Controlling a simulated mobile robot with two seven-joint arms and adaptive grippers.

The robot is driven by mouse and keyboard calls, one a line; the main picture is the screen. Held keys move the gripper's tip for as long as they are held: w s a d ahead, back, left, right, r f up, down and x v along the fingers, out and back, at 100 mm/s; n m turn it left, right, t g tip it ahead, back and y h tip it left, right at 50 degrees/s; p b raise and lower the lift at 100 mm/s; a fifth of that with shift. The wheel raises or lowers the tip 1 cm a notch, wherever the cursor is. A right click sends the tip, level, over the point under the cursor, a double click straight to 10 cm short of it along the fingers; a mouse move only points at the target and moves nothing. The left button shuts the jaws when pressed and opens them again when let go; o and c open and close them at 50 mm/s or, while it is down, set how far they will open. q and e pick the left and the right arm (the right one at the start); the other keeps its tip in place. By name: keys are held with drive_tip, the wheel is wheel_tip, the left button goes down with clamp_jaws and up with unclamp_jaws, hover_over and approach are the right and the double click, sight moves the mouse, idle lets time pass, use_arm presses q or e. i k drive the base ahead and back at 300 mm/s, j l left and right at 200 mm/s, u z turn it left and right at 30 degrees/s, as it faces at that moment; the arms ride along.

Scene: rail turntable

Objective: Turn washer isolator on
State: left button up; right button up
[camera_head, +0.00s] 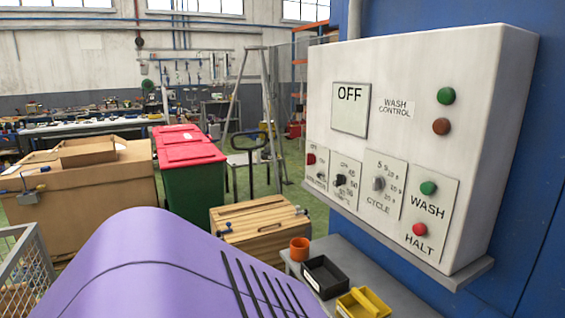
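A white wash control box (430,75) is fixed to the blue wall at the right. A square plate on it reads OFF (350,110). The leftmost small plate (316,166) carries a red part (311,158) and a small control below it. Its label is too small to read surely, so I cannot tell whether it is the isolator. Right of it are a black knob (340,180) on a numbered dial and a grey CYCLE knob (379,184). A green WASH button (428,188) sits above a red HALT button (419,229). Neither gripper is in view.
Below the box, a grey bench (395,292) holds an orange cup (299,249), a black tray (325,277) and a yellow tray (363,304). A wooden crate (258,222), red-lidded green bins (193,185) and a large cardboard box (95,195) stand further left.

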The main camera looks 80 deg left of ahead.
sight(311, 159)
drive_tip(key=u, duration=2.25)
drive_tip(key=i+j+u, duration=0.1)
drive_tip(key=i+j, duration=0.15)
drive_tip(key=i, duration=0.2)
drive_tip(key=i+j, duration=0.25)
drive_tip(key=i, duration=0.2)
drive_tip(key=u, duration=0.05)
